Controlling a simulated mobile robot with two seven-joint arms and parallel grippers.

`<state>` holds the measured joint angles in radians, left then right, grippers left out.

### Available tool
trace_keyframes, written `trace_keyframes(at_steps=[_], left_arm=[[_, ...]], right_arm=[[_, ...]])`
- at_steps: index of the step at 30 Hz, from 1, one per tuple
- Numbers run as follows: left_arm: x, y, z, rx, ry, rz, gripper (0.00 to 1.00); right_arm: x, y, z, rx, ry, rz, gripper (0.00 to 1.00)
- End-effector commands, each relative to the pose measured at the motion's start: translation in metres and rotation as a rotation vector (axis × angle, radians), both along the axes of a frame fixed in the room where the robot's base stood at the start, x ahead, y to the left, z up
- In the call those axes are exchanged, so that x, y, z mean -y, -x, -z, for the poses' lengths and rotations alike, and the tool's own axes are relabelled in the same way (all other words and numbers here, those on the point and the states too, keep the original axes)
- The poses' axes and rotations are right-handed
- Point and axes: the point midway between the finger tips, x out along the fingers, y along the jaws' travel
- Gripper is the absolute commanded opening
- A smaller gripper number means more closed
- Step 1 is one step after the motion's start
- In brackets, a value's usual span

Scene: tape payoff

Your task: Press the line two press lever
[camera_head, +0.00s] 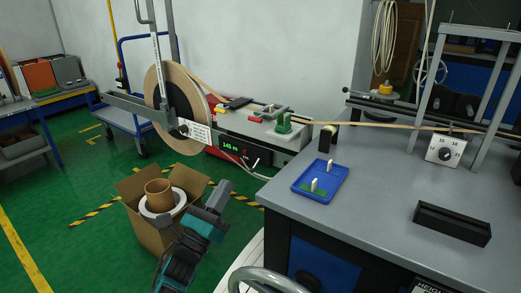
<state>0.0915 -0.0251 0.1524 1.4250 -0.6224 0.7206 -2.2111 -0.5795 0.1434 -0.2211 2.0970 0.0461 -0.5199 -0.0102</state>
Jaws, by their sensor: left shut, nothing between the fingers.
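My left gripper (219,192) is in the lower middle, over the floor just right of an open cardboard box. Its jaws look shut and empty, and it is apart from the machine. The tape payoff (262,127) stands beyond it, with a large tape reel (180,100), a green readout (231,146) and a green block (284,123) on its top. Tape runs right from it over the grey bench. I cannot tell for sure which part is the line two press lever. My right gripper is not in view.
The cardboard box (150,228) holds a brown roll. The grey bench (380,200) at right carries a blue tray (321,180) with small white pieces, a black block (451,223) and a dial box (445,151). A blue trolley (133,118) stands behind the reel.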

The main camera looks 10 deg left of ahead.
Motion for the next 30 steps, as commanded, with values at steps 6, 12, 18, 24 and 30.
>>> trace_keyframes(at_steps=[6,12,18,24,30], left_arm=[[0.005,-0.007,-0.001,0.112,-0.161,-0.060,0.00],[0.006,-0.007,-0.002,0.122,-0.177,-0.068,0.00],[0.006,-0.008,-0.003,0.121,-0.176,-0.067,0.00],[0.012,-0.023,-0.015,0.124,-0.174,-0.066,0.00],[0.024,-0.056,-0.038,0.124,-0.174,-0.066,0.00]], right_arm=[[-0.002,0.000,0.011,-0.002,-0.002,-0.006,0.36],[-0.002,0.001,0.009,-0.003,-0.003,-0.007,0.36],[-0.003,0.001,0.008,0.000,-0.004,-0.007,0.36],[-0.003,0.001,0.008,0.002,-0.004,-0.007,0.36],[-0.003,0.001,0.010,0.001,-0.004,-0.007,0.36]])
